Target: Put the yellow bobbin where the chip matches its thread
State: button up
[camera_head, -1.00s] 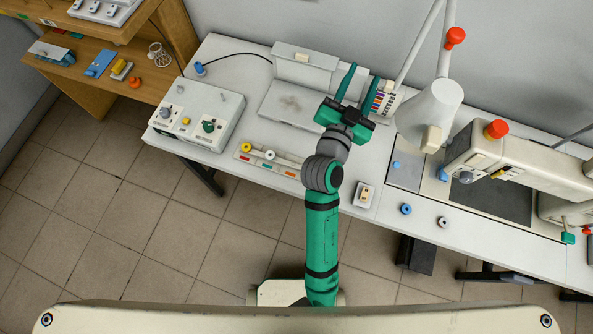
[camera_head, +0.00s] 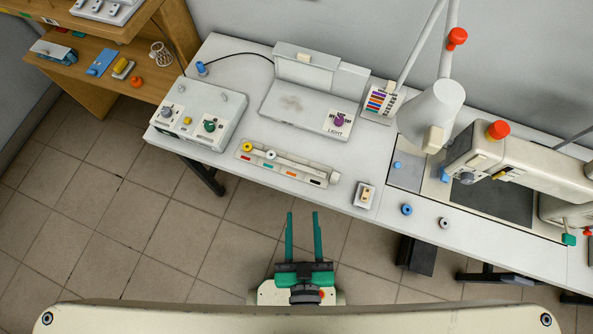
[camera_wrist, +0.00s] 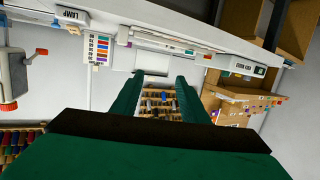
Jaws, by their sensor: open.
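The yellow bobbin (camera_head: 247,147) sits at the left end of a long pale tray (camera_head: 240,155) near the table's front edge. A white bobbin (camera_head: 270,155) is just right of it, beside a pale rod. Small coloured chips, among them an orange-red chip (camera_head: 292,174), line the tray's front. A chip for the yellow thread is too small to make out. My gripper (camera_head: 302,214) is open and empty, its fingers pointing toward the table from in front of it. In the wrist view its two green fingers (camera_wrist: 157,82) are spread apart, and no bobbin can be made out.
A blue bobbin (camera_head: 407,209) and a pale bobbin (camera_head: 444,222) lie on the table's right front. A small switch block (camera_head: 365,195) is right of the tray.

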jog(key=shift+m, duration=0.3)
jog(key=s, duration=0.1)
jog(key=s+a, duration=0.1)
jog(key=s+r, duration=0.1)
jog(key=shift+s+a, duration=0.25)
jog(key=shift+s, duration=0.1)
jog(key=shift+s, duration=0.1)
dwell(0.6)
jog(key=shift+c, duration=1.2)
